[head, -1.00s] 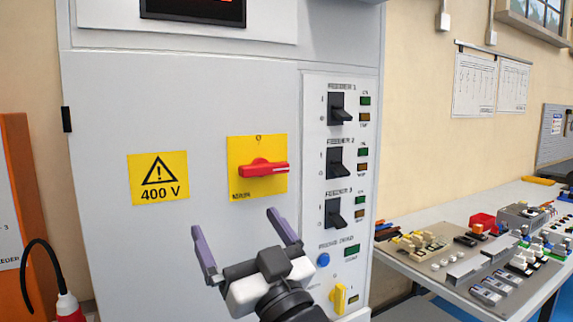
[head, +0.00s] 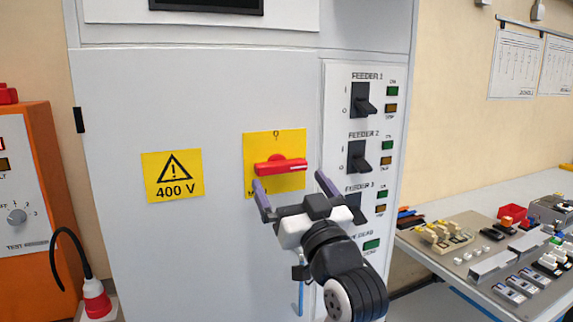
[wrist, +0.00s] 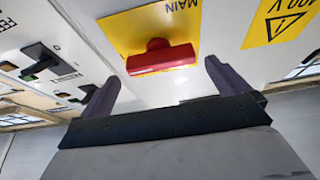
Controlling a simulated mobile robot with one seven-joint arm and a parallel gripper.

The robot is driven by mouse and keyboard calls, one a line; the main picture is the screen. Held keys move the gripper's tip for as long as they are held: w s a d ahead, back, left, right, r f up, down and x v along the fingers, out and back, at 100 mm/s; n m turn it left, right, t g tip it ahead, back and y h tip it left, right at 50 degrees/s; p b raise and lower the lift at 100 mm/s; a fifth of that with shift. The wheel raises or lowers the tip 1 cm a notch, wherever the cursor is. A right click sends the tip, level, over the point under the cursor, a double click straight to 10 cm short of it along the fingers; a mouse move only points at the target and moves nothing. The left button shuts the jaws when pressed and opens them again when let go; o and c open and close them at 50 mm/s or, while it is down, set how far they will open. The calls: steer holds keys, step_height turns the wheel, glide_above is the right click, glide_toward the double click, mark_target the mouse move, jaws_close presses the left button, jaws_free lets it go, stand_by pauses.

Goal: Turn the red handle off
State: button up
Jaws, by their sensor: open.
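The red handle (head: 280,166) lies roughly horizontal on a yellow square plate (head: 262,140) on the grey cabinet door (head: 190,120). It also shows in the wrist view (wrist: 160,58), on the yellow plate (wrist: 135,25) marked MAIN. My gripper (head: 291,186) is open, with its two purple fingers pointing at the cabinet just below the handle. In the wrist view the handle lies beyond and between the fingers (wrist: 160,85), apart from them. Nothing is between the fingers. The lower part of the plate is partly hidden by a finger in the head view.
Black feeder switches (head: 360,98) line the panel right of the handle. A yellow 400 V sign (head: 173,176) is to the left. A bench (head: 450,290) with small parts stands right; an orange cabinet (head: 45,150) with a cable stands left.

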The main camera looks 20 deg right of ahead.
mark_target(285, 172)
steer(key=shift+p+x, duration=0.4)
steer(key=shift+x, duration=1.3)
steer(key=c, duration=1.1)
